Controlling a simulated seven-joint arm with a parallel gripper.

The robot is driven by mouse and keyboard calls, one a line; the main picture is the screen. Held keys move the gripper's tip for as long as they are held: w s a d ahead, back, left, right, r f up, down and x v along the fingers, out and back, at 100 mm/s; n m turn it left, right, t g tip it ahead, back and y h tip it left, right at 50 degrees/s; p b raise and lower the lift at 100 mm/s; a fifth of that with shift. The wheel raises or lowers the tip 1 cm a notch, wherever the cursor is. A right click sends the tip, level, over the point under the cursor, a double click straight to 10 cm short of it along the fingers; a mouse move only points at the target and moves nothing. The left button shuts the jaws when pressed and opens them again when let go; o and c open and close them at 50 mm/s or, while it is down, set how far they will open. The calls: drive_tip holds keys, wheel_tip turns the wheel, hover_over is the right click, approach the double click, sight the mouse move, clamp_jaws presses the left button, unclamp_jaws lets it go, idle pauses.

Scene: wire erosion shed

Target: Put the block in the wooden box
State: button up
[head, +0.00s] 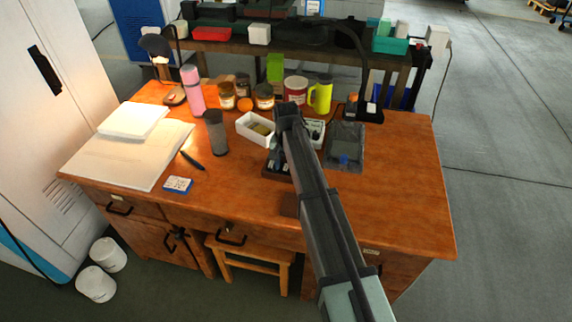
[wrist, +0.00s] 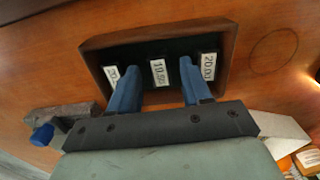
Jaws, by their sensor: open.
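The wooden box (wrist: 95,61) is below my gripper (wrist: 157,88) in the wrist view. It has a brown rim, a dark inside and three white labels with printed figures. My gripper is open. Its two blue fingers point into or over the box, one each side of the middle label, with nothing seen held between them. In the head view the box (head: 271,174) is partly hidden behind my arm. A small blue piece (head: 343,159) lies on a grey slab right of the box; it also shows in the wrist view (wrist: 42,134). I cannot tell if it is the block.
The grey slab (head: 347,137) lies right of the box. A white tray (head: 243,132) stands behind it, with jars, a yellow mug (head: 320,97) and a pink bottle (head: 192,89) further back. A dark cylinder (head: 216,133) stands left. The desk's right side is clear.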

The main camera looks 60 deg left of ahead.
sight(286, 167)
wheel_tip(286, 167, up, 12)
idle(0.5)
drive_tip(key=shift+f, duration=0.1)
idle(1.0)
